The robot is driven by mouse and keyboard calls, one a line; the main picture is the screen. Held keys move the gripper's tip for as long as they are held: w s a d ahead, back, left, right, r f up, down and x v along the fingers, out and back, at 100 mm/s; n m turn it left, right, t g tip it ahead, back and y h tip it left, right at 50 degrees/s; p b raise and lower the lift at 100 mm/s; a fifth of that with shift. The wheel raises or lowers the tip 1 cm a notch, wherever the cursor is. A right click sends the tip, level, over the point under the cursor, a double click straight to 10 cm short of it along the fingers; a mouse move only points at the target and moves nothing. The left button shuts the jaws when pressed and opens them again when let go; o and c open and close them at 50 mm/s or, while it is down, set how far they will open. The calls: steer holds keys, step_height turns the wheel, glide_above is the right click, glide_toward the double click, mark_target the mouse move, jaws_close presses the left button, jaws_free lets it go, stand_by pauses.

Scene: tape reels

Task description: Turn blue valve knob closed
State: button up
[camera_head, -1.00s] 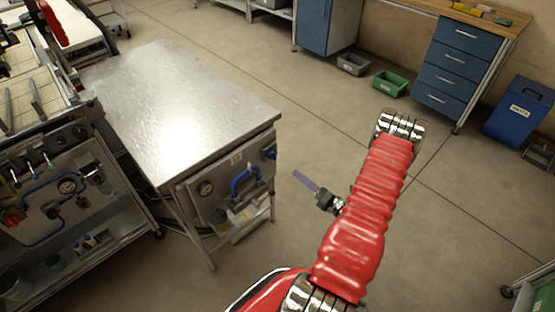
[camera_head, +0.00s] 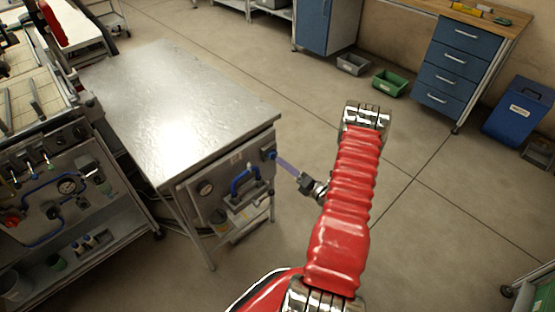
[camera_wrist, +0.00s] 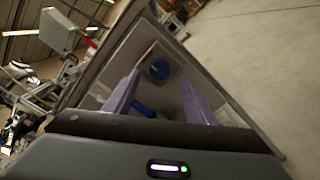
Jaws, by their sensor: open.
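The blue valve knob (camera_head: 268,154) sits on the front panel of the metal table, near its right end. In the wrist view the round blue knob (camera_wrist: 159,69) shows ahead, between the two purple fingers and beyond their tips. My gripper (camera_head: 281,160) points left at the knob, with its finger tips close to it in the head view. The gripper (camera_wrist: 157,85) is open and empty in the wrist view. I cannot tell whether a finger touches the knob.
A blue curved hose or handle (camera_head: 241,180) and a gauge (camera_head: 205,188) are on the same panel, left of the knob. The metal table top (camera_head: 180,100) is bare. A second panel cart (camera_head: 60,195) stands at left. Open floor lies to the right.

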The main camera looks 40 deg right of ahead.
mark_target(273, 155)
steer(key=shift+w, duration=2.6)
steer(key=shift+c, duration=0.2)
steer(key=c, duration=1)
